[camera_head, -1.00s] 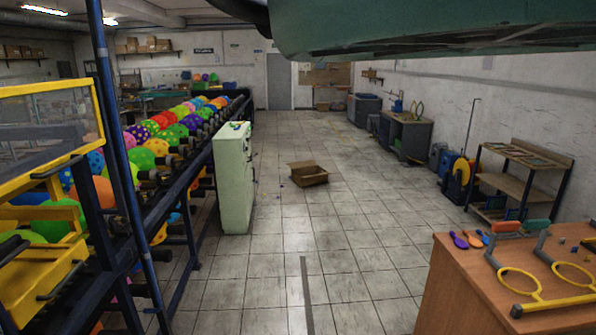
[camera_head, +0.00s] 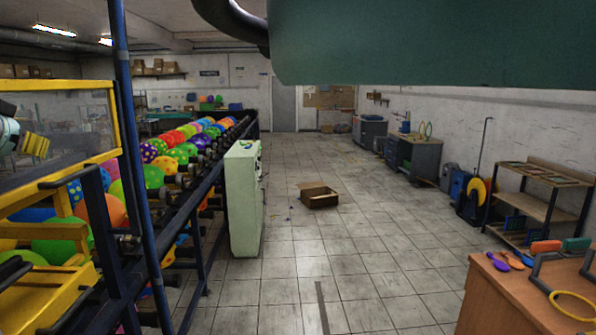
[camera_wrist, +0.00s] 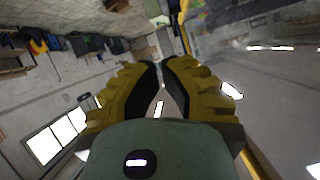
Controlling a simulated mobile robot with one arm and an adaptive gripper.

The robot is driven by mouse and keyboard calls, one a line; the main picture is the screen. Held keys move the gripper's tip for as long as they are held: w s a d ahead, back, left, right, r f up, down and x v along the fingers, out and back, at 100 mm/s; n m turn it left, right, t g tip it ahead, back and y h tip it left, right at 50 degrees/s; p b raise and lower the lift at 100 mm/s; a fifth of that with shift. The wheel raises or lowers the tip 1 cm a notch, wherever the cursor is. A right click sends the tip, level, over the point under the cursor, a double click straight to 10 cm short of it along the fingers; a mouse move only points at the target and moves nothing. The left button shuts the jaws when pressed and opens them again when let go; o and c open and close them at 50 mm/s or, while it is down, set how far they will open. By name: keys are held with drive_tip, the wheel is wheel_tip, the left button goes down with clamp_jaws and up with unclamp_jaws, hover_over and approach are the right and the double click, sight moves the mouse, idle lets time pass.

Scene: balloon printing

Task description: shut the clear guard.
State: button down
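The clear guard (camera_head: 60,122) is a see-through panel in a yellow frame at the left of the head view, standing raised over the yellow machine bed (camera_head: 55,300). In the wrist view its yellow frame edge (camera_wrist: 185,36) runs past my fingertips, with the hazy panel to the right. My gripper (camera_head: 46,148) shows at the head view's left edge, overlapping the panel; I cannot tell whether it touches it. In the wrist view my gripper's (camera_wrist: 161,62) ribbed yellow fingers are nearly together, with a thin empty gap.
A blue post (camera_head: 133,150) stands right beside the guard. A rack of balloons (camera_head: 110,210) and a pale green cabinet (camera_head: 243,200) lie beyond. A wooden table (camera_head: 510,300) stands at the right.

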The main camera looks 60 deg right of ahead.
sight(57, 173)
drive_tip(key=shift+w+d+f+p, duration=0.75)
drive_tip(key=shift+f+p, duration=0.4)
drive_tip(key=shift+p, duration=0.25)
drive_tip(key=shift+w+d+f+p, duration=0.6)
drive_tip(key=shift+w+f+p, duration=0.2)
drive_tip(key=shift+f+p, duration=0.5)
drive_tip(key=shift+w+d+f+p, duration=0.75)
drive_tip(key=shift+f+p, duration=0.3)
drive_tip(key=shift+p, duration=0.45)
drive_tip(key=shift+f, duration=0.1)
wheel_tip(57, 173, down, 31)
drive_tip(key=b, duration=3.9)
drive_tip(key=shift+r, duration=0.25)
